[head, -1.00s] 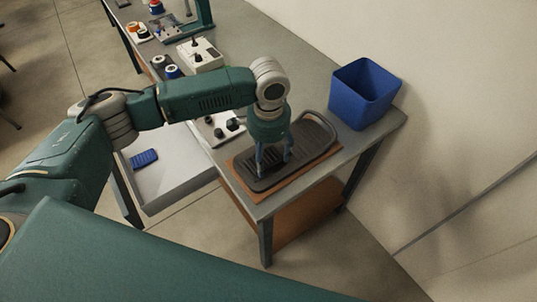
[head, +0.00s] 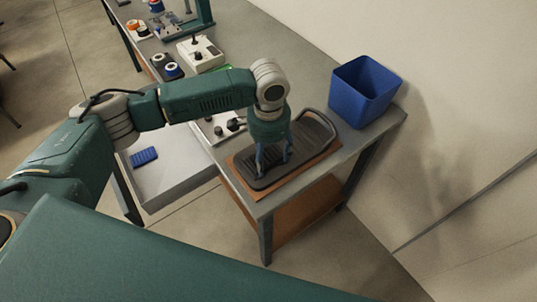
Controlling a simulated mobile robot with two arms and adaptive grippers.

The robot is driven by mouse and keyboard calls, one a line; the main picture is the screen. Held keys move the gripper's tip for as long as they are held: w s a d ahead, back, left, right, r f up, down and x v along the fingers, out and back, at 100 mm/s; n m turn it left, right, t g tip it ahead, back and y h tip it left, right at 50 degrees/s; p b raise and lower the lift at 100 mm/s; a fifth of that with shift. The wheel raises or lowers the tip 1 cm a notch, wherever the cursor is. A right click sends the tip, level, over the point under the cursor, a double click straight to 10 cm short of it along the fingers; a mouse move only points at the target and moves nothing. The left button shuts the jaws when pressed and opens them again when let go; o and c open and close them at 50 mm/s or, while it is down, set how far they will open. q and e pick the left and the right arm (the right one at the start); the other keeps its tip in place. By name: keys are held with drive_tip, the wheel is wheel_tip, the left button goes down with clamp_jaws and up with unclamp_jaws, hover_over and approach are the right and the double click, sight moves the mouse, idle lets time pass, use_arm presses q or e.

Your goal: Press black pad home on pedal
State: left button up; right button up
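The black pad (head: 307,143) lies on the dark pedal, which rests on a brown mat (head: 247,187) at the near end of the bench. The pad and pedal are hard to tell apart from here. A looped handle or frame (head: 322,120) rises at the pedal's far right end. My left gripper (head: 273,172) points down over the near left part of the pad, its fingertips apart and at or very close to the surface. Nothing shows between the fingers. Whether the pad is fully seated cannot be seen. My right gripper is not in view.
A blue bin (head: 365,92) stands behind the pedal near the wall. An open grey drawer (head: 172,178) on the left holds a blue block (head: 144,157). Spools, a white device (head: 200,54) and a tray of small dark parts (head: 218,127) stand farther back along the bench.

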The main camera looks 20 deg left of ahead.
use_arm(q)
drive_tip(key=o, duration=0.5)
drive_tip(key=shift+f, duration=0.1)
drive_tip(key=shift+c, duration=0.2)
wheel_tip(320, 180, up, 12)
idle(0.5)
